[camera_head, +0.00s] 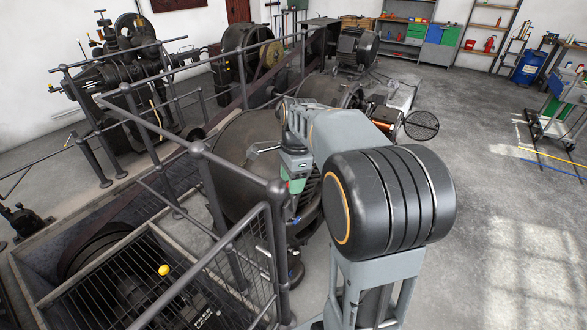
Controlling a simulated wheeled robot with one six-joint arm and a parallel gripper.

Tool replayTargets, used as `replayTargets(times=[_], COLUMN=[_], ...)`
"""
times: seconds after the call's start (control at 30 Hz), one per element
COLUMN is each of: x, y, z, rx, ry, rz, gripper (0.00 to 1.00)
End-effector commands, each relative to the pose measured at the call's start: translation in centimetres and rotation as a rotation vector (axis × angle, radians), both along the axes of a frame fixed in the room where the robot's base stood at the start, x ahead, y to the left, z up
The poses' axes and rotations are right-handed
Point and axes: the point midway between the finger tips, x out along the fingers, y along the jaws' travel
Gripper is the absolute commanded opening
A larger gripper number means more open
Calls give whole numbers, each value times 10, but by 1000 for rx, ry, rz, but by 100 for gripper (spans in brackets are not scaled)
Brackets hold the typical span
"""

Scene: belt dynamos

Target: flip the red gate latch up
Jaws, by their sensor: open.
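My arm reaches from the lower right over to the railing. My gripper (293,205) points down at its end, below a grey and green wrist, just right of the railing's corner post; it is small and dark here. It looks open, with nothing seen between its jaws. The barred metal gate (245,262) stands in the railing below and left of the gripper. I cannot make out a red latch on it; it may be hidden or too small to tell. The gripper appears apart from the gate.
Dark railings (165,140) surround a pit with a grating, where a yellow object (164,270) shows. A large dark machine (245,140) stands behind my gripper. Shelves and a blue bin (528,67) stand at the back. The floor (490,220) at right is clear.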

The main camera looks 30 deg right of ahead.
Motion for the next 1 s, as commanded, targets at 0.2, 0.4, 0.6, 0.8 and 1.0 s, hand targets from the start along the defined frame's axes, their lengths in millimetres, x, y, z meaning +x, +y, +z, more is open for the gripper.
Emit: replayTargets(times=[0.2,0.4,0.6,0.8,1.0], x=[2,3,4,5,5], y=[-4,-9,-13,-15,-16], z=[30,72,107,128,135], rx=[-2,-3,-3,-1,-1], ry=[-6,-6,-5,-3,-2], rz=[-2,-3,-2,-2,-2], gripper=[49,49,49,49,49])
